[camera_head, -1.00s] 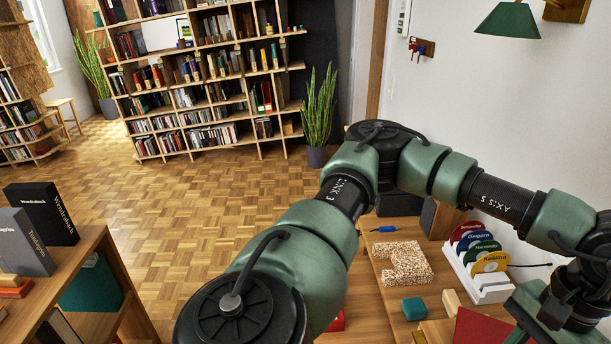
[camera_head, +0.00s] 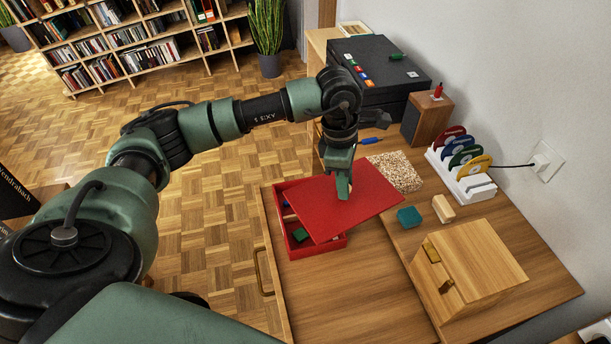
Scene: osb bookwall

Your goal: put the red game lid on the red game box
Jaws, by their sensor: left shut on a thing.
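The red game lid (camera_head: 345,205) is a flat red panel held by my left gripper (camera_head: 343,188), which is shut on it from above. The lid is turned at an angle over the red game box (camera_head: 318,250) and covers much of it. The red box is open along its left and front sides, where small blue and green pieces (camera_head: 300,235) show inside. The lid's right part reaches out past the box. I cannot tell whether the lid touches the box rim. My right gripper is not in view.
A wooden drawer box (camera_head: 475,270) stands at the front right. A teal block (camera_head: 409,217), a light wooden block (camera_head: 443,208), a speckled board (camera_head: 396,171) and a white disc rack (camera_head: 460,175) lie behind it. A black case (camera_head: 375,75) stands at the back. The front tabletop (camera_head: 350,300) is clear.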

